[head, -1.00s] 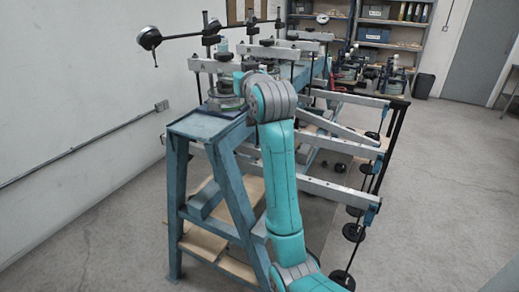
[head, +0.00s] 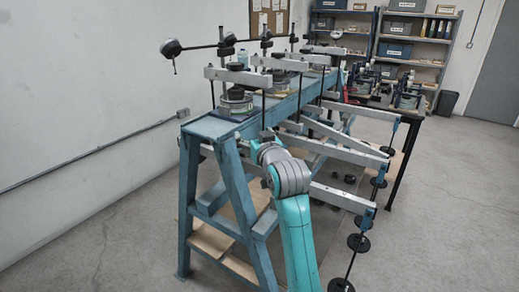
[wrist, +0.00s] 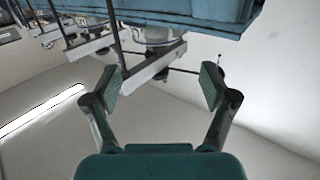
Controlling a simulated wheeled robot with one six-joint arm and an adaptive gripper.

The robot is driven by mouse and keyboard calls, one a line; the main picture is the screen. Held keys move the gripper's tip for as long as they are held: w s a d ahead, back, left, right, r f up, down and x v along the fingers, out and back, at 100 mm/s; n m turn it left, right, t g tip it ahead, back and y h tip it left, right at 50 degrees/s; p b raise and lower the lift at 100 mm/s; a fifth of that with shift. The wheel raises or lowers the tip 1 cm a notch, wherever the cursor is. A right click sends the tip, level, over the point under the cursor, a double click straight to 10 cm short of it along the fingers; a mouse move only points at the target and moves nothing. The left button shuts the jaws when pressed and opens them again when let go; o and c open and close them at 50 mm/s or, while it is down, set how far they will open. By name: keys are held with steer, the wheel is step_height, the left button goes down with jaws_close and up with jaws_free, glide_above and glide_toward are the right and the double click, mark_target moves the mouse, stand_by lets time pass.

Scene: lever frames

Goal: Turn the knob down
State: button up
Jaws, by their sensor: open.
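My gripper (wrist: 162,82) is open and empty in the wrist view, its two fingers wide apart. No single knob stands out as the task's one. Black round knobs (head: 236,66) sit on top of the lever stations along the blue bench (head: 208,128). A black rounded head (head: 170,47) ends a thin rod at the upper left. In the head view my arm hangs by the bench's right side, below its top; the fingers are hidden or too small to tell. In the wrist view, a grey lever bar (wrist: 155,62) lies beyond the fingers, apart from them.
Grey lever arms (head: 345,199) stick out from the bench's right side, with black weights (head: 358,242) hanging on rods. A shelf unit (head: 415,45) stands at the back. The floor to the right (head: 450,200) is clear. A wall (head: 80,80) stands at left.

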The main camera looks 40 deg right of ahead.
steer(key=shift+s+a+f, duration=0.25)
steer(key=shift+s+f, duration=0.1)
steer(key=shift+f, duration=0.3)
steer(key=shift+s+a+f, duration=0.2)
steer(key=shift+s+f, duration=0.15)
steer(key=shift+f, duration=0.25)
